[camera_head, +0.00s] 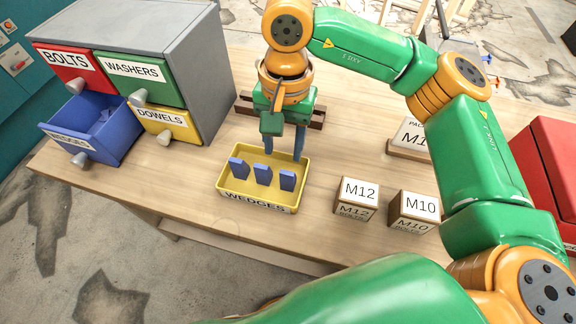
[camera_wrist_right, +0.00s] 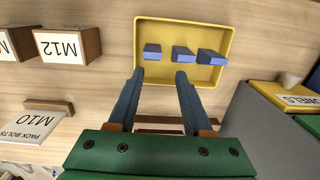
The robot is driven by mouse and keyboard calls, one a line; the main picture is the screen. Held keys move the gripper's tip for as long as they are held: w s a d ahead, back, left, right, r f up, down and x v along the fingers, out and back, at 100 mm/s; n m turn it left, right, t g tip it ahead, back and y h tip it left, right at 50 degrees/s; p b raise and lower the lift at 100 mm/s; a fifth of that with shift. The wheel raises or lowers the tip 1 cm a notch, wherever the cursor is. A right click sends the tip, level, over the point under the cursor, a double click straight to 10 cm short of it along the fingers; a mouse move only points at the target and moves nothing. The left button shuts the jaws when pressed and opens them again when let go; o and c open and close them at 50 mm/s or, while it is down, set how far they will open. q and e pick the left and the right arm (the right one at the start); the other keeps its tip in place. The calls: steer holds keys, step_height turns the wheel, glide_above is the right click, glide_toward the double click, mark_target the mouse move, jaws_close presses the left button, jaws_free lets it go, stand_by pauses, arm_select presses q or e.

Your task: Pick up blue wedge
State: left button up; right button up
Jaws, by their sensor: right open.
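Three blue wedges stand in a row in a yellow tray (camera_head: 222,192) labelled WEDGES: a left wedge (camera_head: 238,168), a middle wedge (camera_head: 262,174) and a right wedge (camera_head: 287,179). My right gripper (camera_head: 284,156) is over the back edge of the tray, behind the wedges, with its fingers pointing down. In the right wrist view the right gripper (camera_wrist_right: 160,74) is open and empty. Its fingertips reach the edge of the yellow tray (camera_wrist_right: 226,40), and the wedges (camera_wrist_right: 183,52) lie beyond them, apart from the fingers. My left gripper is not in view.
A grey cabinet (camera_head: 205,60) stands at the left, with its blue WEDGES drawer (camera_head: 105,135) pulled open. An M12 box (camera_head: 357,200) and an M10 box (camera_head: 413,210) stand right of the tray. A red case (camera_head: 550,165) is at the far right.

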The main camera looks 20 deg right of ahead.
mark_target(288, 172)
steer(key=shift+h, duration=0.3)
steer(key=f+p, duration=0.1)
steer(key=s+f, duration=0.1)
steer(key=f+p, duration=0.1)
steer(key=shift+s+d+f+p, duration=0.15)
steer(key=shift+s+f+p, duration=0.2)
steer(key=shift+s, duration=0.05)
steer(key=f, duration=0.2)
steer(key=shift+w+f, duration=0.25)
steer(key=shift+f, duration=0.1)
jaws_close()
